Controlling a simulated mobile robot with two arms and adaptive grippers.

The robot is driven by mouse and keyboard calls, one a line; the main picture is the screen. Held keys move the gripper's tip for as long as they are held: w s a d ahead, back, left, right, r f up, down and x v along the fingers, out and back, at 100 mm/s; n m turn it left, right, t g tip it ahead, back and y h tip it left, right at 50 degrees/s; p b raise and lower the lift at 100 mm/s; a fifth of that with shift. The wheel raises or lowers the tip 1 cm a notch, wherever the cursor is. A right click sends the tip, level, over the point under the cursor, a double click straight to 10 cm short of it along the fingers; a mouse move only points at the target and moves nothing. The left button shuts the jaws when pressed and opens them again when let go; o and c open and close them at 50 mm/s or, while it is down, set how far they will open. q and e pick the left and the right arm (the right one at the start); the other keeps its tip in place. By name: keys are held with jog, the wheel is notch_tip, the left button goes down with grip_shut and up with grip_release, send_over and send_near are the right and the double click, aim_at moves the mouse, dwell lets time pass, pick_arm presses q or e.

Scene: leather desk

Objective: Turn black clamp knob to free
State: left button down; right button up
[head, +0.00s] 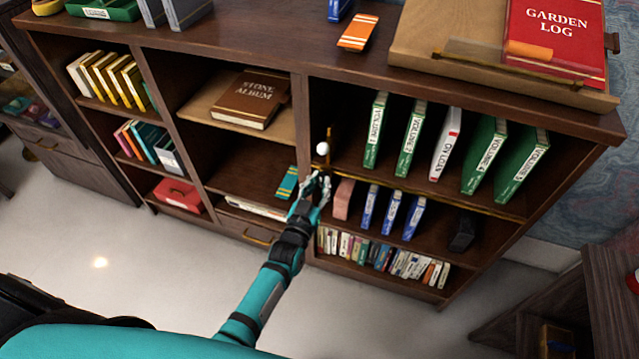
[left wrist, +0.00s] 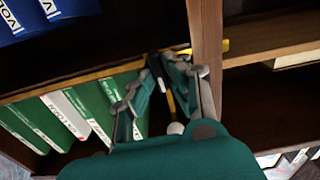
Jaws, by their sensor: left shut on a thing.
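My left gripper (head: 319,186) is at the front edge of the bookcase, at the upright left of the green volumes. In the left wrist view my left gripper (left wrist: 153,82) has its fingers closed around a small black piece, which looks like the black clamp knob (left wrist: 154,66), at the brass rail (left wrist: 85,82). In the head view the fingers hide the knob. A white ball (head: 322,148) on a brass piece is just above the gripper; this white ball also shows in the left wrist view (left wrist: 176,128). My right gripper is out of view.
Green volumes (head: 414,138) and a white book (head: 446,143) stand behind the brass rail (head: 420,191). Blue books (head: 391,216) and a pink block (head: 343,199) are below it. The wooden upright (left wrist: 207,50) is close beside the fingers. Open floor lies at lower left.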

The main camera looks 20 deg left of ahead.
pick_arm(q)
jog(key=n, duration=0.4)
jog(key=shift+a, duration=0.1)
jog(key=n, duration=0.4)
jog(key=shift+f+n+b, duration=0.15)
jog(key=shift+n+b, duration=0.15)
jog(key=shift+n, duration=0.1)
jog(key=shift+a+f+n+b, duration=0.1)
jog(key=shift+n+b, duration=0.6)
jog(key=shift+n, duration=1.55)
jog(key=shift+f+n+b, duration=0.1)
jog(key=shift+n+b, duration=0.55)
jog(key=shift+n, duration=1.6)
